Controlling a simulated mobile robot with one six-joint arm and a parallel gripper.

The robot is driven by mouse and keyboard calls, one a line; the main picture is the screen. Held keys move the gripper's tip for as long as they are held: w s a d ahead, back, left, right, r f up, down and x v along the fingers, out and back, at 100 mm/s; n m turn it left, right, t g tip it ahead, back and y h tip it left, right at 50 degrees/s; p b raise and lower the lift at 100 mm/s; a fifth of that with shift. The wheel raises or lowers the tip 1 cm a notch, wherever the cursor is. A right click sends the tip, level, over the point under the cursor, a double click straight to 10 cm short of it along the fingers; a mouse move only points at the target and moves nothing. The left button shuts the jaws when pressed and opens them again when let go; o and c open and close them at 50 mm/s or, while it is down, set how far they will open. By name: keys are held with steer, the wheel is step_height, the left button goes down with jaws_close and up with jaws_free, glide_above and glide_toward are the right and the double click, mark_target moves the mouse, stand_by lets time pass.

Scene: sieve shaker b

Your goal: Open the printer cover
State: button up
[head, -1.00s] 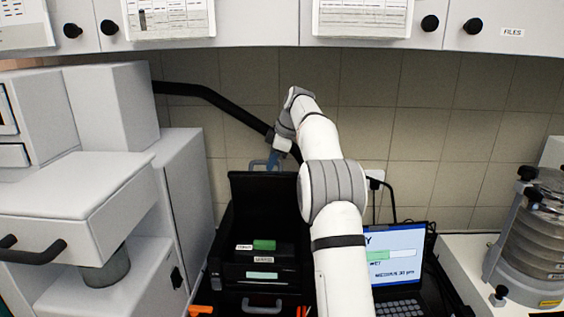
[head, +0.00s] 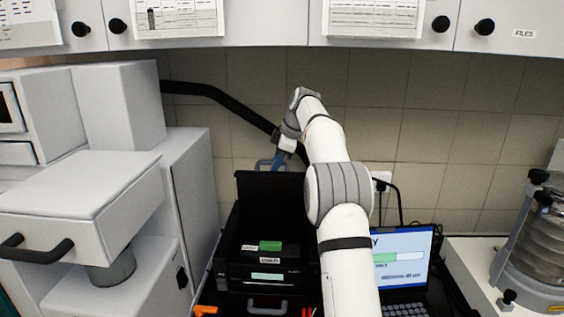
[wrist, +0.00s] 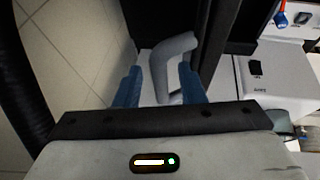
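The black printer (head: 268,272) stands on the work surface left of my arm. Its black cover (head: 268,205) stands upright at the back, raised open, with a grey handle (head: 265,165) at its top edge. My gripper (head: 279,158) is at that handle, behind the top of the cover. In the wrist view, the blue fingers of my gripper (wrist: 158,86) are spread apart, with the grey handle (wrist: 172,60) between and just beyond them. Contact with the handle cannot be told.
A laptop (head: 403,256) stands right of the printer, partly behind my arm. A white cabinet unit with a drawer (head: 85,200) is at the left. A sieve shaker (head: 540,250) is at the right. Wall cupboards (head: 270,22) hang above; a black hose (head: 220,103) runs behind.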

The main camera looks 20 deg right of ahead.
steer(key=v, duration=0.7)
steer(key=shift+s+d+r, duration=0.2)
steer(key=shift+r, duration=0.1)
